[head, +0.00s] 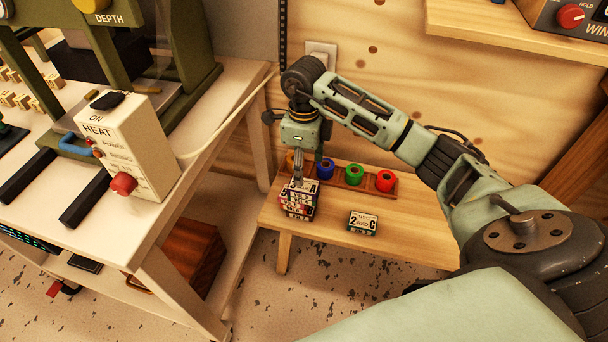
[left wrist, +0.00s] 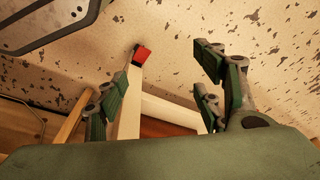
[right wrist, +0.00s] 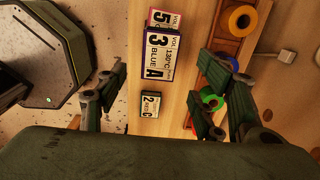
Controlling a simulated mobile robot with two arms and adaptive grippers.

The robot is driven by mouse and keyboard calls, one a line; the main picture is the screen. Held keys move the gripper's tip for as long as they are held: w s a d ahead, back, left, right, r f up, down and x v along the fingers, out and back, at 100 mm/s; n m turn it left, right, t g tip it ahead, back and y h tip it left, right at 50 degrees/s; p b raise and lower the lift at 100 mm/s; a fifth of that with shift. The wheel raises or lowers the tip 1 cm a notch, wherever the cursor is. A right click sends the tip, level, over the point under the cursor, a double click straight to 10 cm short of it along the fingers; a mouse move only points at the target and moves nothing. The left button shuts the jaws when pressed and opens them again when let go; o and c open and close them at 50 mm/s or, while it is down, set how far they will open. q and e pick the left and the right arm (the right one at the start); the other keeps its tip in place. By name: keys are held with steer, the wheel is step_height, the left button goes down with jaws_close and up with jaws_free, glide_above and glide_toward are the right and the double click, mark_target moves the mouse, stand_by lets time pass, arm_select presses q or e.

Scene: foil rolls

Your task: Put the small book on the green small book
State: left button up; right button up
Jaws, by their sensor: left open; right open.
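A stack of small books (head: 299,208) stands on the low wooden bench. Its top book (right wrist: 158,55) has a white label reading "3 BLUE A". A book marked "5" (right wrist: 160,18) shows partly below it, offset. A single small book (head: 363,223) with a "2 RED C" label and greenish edges lies to the right of the stack; it also shows in the right wrist view (right wrist: 150,104). My right gripper (head: 298,182) is open and empty above the stack, pointing down. My left gripper (left wrist: 165,77) is open and empty, outside the head view.
A wooden rack (head: 337,176) with yellow, blue, green and red rolls stands behind the books. The bench (head: 410,245) is clear right of the single book. A white table (head: 215,110) with a HEAT box (head: 130,147) stands left. A shelf (head: 500,30) hangs at upper right.

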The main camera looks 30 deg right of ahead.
arm_select(q)
steer(key=shift+s+f, duration=0.25)
steer(key=shift+f, duration=1)
arm_select(e)
step_height(320, 180, up, 5)
steer(key=shift+f, duration=0.1)
steer(key=shift+s, duration=0.1)
